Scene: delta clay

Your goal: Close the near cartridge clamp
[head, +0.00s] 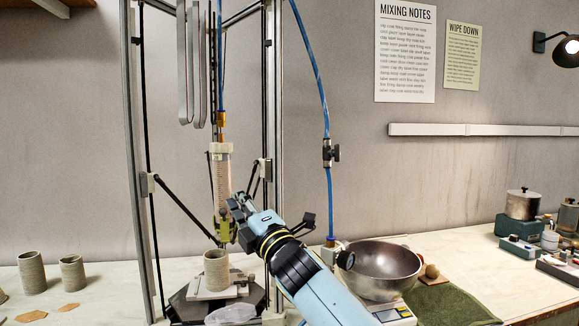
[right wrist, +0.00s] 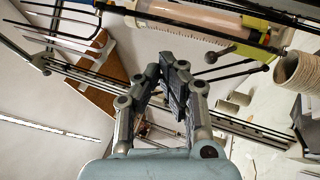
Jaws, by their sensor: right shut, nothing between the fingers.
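The clear cartridge (head: 221,175) with tan clay stands upright in the printer frame. A yellow-green clamp part (head: 222,231) sits at its lower end; whether the clamp is open or closed cannot be told. My right gripper (head: 236,205) is shut and empty, just right of the cartridge's lower part, and hides some of the clamp area. In the right wrist view its fingertips (right wrist: 173,70) meet below the cartridge (right wrist: 195,17), with a visible gap. The yellow-green part (right wrist: 250,50) is at the upper right there, near thin dark rods. My left gripper is out of view.
A grey clay cup (head: 216,270) stands on the print bed below the nozzle. Frame posts (head: 273,120) and slanted black rods (head: 180,205) surround the cartridge. A blue hose (head: 318,80) hangs to the right. A metal bowl (head: 385,268) stands right of my arm.

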